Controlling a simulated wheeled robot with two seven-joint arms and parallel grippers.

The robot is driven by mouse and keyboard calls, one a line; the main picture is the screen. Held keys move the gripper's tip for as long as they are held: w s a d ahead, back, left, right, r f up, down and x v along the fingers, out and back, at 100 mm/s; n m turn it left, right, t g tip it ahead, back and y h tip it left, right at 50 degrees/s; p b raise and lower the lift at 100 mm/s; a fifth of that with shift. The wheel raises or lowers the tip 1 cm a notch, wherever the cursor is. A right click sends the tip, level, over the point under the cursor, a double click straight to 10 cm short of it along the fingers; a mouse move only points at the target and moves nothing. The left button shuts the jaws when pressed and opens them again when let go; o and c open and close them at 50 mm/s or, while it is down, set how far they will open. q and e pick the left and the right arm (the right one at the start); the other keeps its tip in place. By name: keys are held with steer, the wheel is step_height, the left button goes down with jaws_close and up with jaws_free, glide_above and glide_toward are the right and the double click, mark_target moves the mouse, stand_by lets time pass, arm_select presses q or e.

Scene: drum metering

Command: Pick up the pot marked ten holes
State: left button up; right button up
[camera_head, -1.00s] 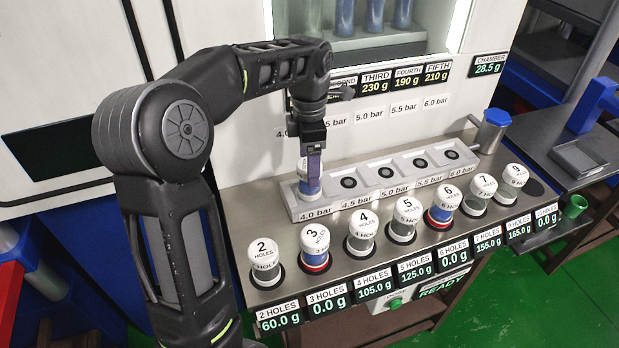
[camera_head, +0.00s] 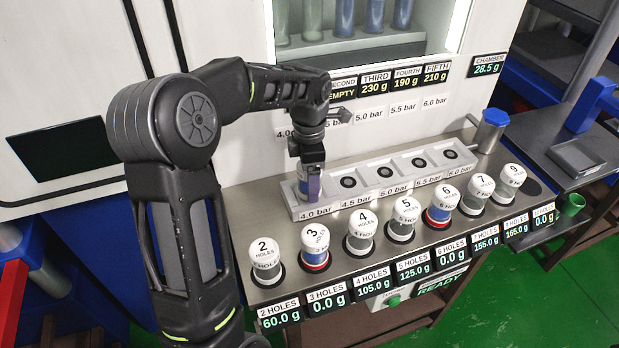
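Front-row pots with readable lids are two (camera_head: 264,255), three (camera_head: 314,240), four (camera_head: 362,228), five (camera_head: 404,212), six (camera_head: 442,200) and seven (camera_head: 477,190). The rightmost standing pot (camera_head: 508,180) reads nine. I see no lid marked ten. My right gripper is not in view.
The other rack slots (camera_head: 384,172) are empty. An empty round place (camera_head: 533,187) lies at the front row's right end. A grey cylinder with a blue top (camera_head: 491,128) stands right of the rack. A green cup (camera_head: 570,204) sits beyond the bench's right end.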

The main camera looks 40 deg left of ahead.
arm_select(q)
jaws_close()
stand_by(0.9)
